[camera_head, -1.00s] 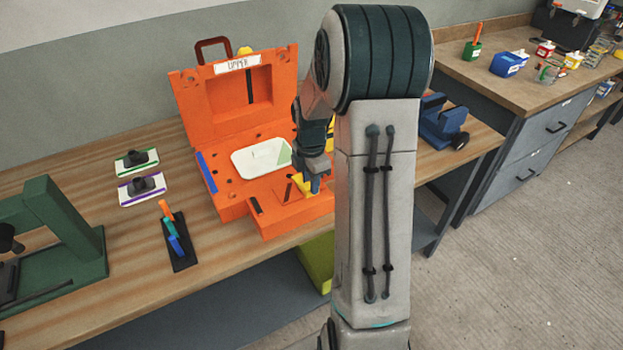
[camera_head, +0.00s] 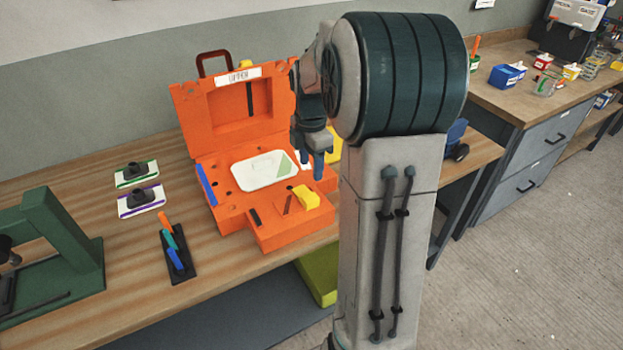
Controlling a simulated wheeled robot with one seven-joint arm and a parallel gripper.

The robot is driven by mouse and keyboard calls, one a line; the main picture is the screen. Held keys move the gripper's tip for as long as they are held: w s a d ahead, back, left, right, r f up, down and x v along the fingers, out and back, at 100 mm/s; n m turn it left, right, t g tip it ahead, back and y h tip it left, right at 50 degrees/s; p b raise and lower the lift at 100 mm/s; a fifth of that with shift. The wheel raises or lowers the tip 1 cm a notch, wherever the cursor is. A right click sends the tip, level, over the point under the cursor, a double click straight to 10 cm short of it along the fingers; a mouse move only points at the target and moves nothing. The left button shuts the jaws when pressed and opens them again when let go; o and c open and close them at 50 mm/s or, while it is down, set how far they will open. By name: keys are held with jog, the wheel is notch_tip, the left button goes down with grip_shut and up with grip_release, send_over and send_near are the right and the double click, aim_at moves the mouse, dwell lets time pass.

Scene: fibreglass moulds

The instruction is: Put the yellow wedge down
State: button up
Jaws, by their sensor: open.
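The yellow wedge (camera_head: 307,197) lies on the front right part of the orange mould case (camera_head: 262,237), near its front edge. My gripper (camera_head: 315,170) is open and apart from the wedge, above and a little behind it to the right. Its fingers point down and look empty. The gap between the fingers is hard to see from this side. My arm hides the right part of the case.
A white tray (camera_head: 249,178) with a green patch sits in the case. A blue bar (camera_head: 207,184) lies along its left side. Left of the case are a black holder (camera_head: 187,270) with coloured tools, two black-handled blocks (camera_head: 141,199) and a green stand (camera_head: 65,235).

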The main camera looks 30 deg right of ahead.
jog(key=s+a+r+m+t, duration=0.1)
jog(key=s+a+r+m, duration=0.4)
jog(key=s+a+m, duration=0.35)
jog(key=s+a+f+m+t, duration=0.1)
jog(key=s+a+m, duration=0.4)
jog(key=s+m, duration=0.5)
jog(key=shift+s+a+f+t, duration=0.15)
jog(key=shift+s+f+t, duration=0.1)
jog(key=shift+s+t, duration=0.25)
jog(key=shift+w, duration=0.1)
jog(key=shift+c, duration=0.3)
